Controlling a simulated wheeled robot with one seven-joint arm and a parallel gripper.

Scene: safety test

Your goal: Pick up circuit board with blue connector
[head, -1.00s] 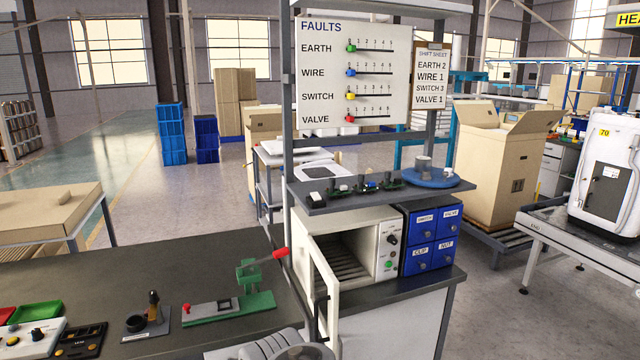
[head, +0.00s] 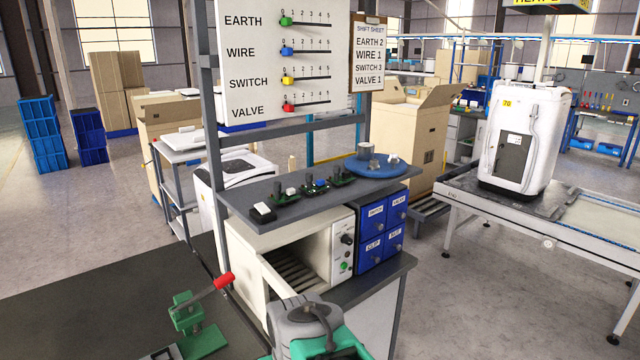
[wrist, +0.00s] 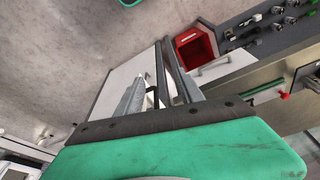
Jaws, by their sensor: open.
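Several small green circuit boards stand in a row on the grey shelf (head: 262,190) above the open white oven. The middle board, the circuit board with a blue connector (head: 317,187), sits between a left board (head: 286,197) and a right board (head: 342,178). My gripper is seen in the wrist view (wrist: 156,88), its two grey fingers apart with nothing held between them. In the head view only my grey and green wrist shows, low in front of the oven; the fingers are hidden there. I cannot make out the blue-connector board in the wrist view.
The faults board (head: 275,60) hangs above. Blue drawers (head: 383,232) and the white oven (head: 345,240) sit below. A red-handled green press (head: 190,315) stands left.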

